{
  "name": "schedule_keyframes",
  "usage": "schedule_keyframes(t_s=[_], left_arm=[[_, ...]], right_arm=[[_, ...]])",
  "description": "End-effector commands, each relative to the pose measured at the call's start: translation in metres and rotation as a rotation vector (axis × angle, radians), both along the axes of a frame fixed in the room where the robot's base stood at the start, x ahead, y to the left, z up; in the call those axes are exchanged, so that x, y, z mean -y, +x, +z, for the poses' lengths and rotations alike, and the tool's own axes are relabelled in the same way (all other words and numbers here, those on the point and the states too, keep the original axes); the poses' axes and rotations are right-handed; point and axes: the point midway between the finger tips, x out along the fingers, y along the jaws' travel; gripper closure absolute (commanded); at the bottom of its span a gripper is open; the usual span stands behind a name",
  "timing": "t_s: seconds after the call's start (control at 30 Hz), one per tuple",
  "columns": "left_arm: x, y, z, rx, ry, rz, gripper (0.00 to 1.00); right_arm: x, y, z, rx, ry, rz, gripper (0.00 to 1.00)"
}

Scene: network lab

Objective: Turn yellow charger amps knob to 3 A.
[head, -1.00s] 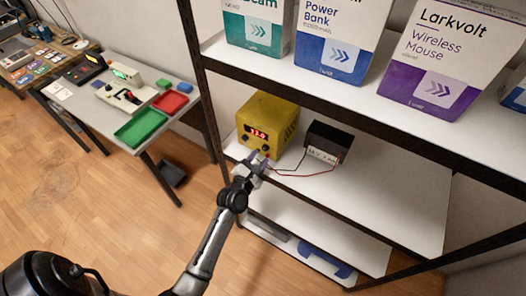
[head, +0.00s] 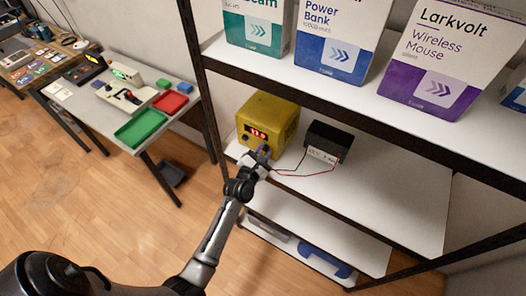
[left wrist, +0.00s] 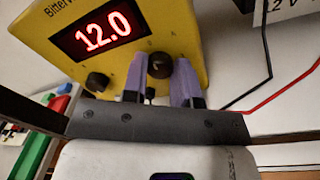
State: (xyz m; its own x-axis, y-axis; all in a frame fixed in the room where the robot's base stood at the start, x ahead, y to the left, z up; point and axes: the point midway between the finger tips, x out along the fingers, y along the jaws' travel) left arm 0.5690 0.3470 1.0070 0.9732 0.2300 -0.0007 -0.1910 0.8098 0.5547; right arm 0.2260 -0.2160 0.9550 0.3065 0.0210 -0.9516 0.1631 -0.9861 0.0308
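The yellow charger (head: 271,117) stands on the middle shelf, its red display (left wrist: 97,33) reading 12.0. In the left wrist view, its front has a dark knob (left wrist: 97,82) below the display and another dark knob (left wrist: 160,65) to the right. The scale marks are too small to read. My left gripper (head: 263,153) is at the charger's front. In the left wrist view, its two purple fingers (left wrist: 160,78) are apart, one on each side of the right-hand knob. I cannot tell whether they touch it. My right gripper is out of view.
A black battery box (head: 328,142) stands right of the charger, with red and black wires running towards it. Boxed goods, such as the purple mouse box (head: 437,60), line the shelf above. A dark shelf post (head: 201,85) stands left of the charger.

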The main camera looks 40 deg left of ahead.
Motion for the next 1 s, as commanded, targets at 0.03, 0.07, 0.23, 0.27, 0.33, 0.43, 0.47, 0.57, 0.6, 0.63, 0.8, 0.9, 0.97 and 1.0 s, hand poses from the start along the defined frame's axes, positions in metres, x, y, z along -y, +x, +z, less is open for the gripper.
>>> schedule_keyframes(t_s=[0.03, 0.07, 0.23, 0.27, 0.33, 0.43, 0.47, 0.57, 0.6, 0.63, 0.8, 0.9, 0.97, 1.0], left_arm=[[0.0, 0.0, 0.0, 0.0, 0.0, 0.0, 0.91], [0.0, 0.0, 0.0, 0.0, 0.0, 0.0, 0.94], [0.0, 0.0, 0.0, -0.002, 0.007, 0.0, 0.97], [0.0, 0.0, 0.0, -0.001, 0.011, 0.0, 0.97], [0.0, 0.0, 0.0, -0.004, 0.028, 0.0, 0.97], [0.0, 0.0, 0.001, -0.012, 0.071, 0.0, 0.97], [0.0, 0.0, 0.001, -0.015, 0.087, 0.0, 0.97], [-0.001, 0.0, 0.001, -0.025, 0.159, 0.0, 0.97], [-0.001, 0.0, 0.001, -0.03, 0.193, 0.001, 0.97], [-0.001, 0.0, 0.001, -0.035, 0.219, 0.0, 0.97], [0.0, 0.0, 0.001, -0.061, 0.378, -0.001, 0.97], [0.0, 0.0, 0.0, -0.076, 0.473, 0.0, 0.97], [0.0, 0.0, 0.0, -0.086, 0.528, -0.002, 0.97], [0.0, 0.0, 0.0, -0.091, 0.566, -0.002, 0.97]], right_arm=[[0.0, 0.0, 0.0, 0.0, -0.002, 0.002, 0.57], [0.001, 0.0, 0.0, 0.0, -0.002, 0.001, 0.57], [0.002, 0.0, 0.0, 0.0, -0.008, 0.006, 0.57], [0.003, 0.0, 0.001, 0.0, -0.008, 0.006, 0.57], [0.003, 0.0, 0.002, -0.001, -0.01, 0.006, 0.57], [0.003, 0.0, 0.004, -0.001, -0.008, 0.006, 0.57], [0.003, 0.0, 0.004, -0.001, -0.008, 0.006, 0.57], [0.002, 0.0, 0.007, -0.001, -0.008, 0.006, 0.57], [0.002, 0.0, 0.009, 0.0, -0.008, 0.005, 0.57], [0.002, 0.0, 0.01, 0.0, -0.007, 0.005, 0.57], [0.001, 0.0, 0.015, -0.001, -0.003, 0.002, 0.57], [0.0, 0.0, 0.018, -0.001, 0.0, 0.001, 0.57], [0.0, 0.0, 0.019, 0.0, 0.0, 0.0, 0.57], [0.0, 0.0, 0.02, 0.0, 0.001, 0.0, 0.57]])
